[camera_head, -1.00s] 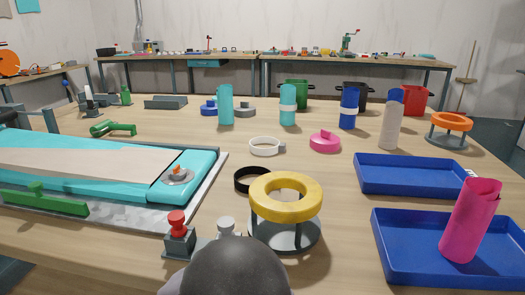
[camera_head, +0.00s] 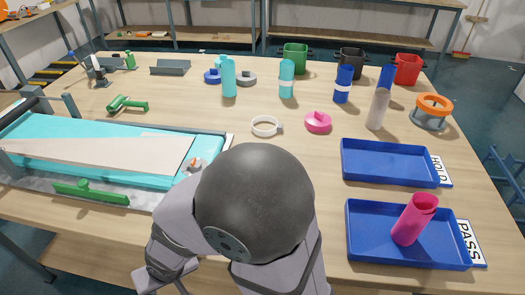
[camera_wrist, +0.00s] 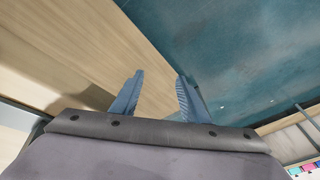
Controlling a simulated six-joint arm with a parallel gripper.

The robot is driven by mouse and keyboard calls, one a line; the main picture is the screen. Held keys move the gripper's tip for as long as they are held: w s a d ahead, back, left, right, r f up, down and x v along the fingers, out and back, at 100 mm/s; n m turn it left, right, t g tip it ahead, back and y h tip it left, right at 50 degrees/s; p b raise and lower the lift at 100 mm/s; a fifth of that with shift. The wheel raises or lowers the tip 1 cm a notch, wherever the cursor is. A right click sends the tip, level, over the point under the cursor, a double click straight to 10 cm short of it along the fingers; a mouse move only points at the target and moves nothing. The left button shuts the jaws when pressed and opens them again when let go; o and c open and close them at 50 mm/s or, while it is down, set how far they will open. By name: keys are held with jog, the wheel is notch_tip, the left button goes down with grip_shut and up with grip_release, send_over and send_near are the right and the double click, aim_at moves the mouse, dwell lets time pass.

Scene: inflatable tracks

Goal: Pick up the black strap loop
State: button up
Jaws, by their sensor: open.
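The black strap loop does not show in either current view. In the head view, my dark round arm joint and grey links cover the part of the table where the loop lay a second ago. In the wrist view, my gripper (camera_wrist: 158,95) is open, with two blue-grey fingers apart and nothing between them. Beyond the fingers are the wooden tabletop (camera_wrist: 60,50) and its edge, then the blue-green floor (camera_wrist: 235,55).
A turquoise inflatable track (camera_head: 90,125) lies at left. A white strap loop (camera_head: 265,126) and a pink disc (camera_head: 318,122) lie mid-table. Blue HOLD (camera_head: 385,180) and PASS trays (camera_head: 370,250) stand at right; a magenta roll (camera_head: 415,220) leans in the PASS tray.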

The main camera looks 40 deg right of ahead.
notch_tip(320, 180, up, 12)
jog(key=p, duration=0.7)
jog(key=s+d+r+g+h+p, duration=0.1)
jog(key=s+d+r+g+p, duration=0.15)
jog(key=d+r+p, duration=0.55)
jog(key=s+d+r+g+h+p, duration=0.1)
jog(key=s+d+r+p, duration=0.2)
jog(key=d+r+p, duration=0.45)
jog(key=shift+w+d+f+m+t+h+b, duration=0.5)
jog(key=shift+w+d+f+m+b, duration=1.1)
jog(key=shift+w+d+f, duration=2.05)
jog(key=shift+w+d+f+m+t+h+b, duration=0.6)
jog(key=shift+w+d+f+b, duration=1.5)
jog(key=shift+d, duration=2.8)
jog(key=shift+w+d+f+m+t+h+b, duration=0.2)
jog(key=shift+w+d+f+m+t+b, duration=0.35)
jog(key=shift+w+d+f+m+b, duration=2.5)
jog(key=shift+s+d+f+n+p, duration=0.15)
jog(key=shift+d+f+n+p, duration=0.45)
jog(key=shift+d+n, duration=0.15)
jog(key=shift+s+d+f+n+p, duration=0.15)
jog(key=shift+d+f+n+p, duration=0.35)
jog(key=shift+d+f+n, duration=0.15)
jog(key=shift+r, duration=0.1)
jog(key=shift+c, duration=0.6)
grip_shut()
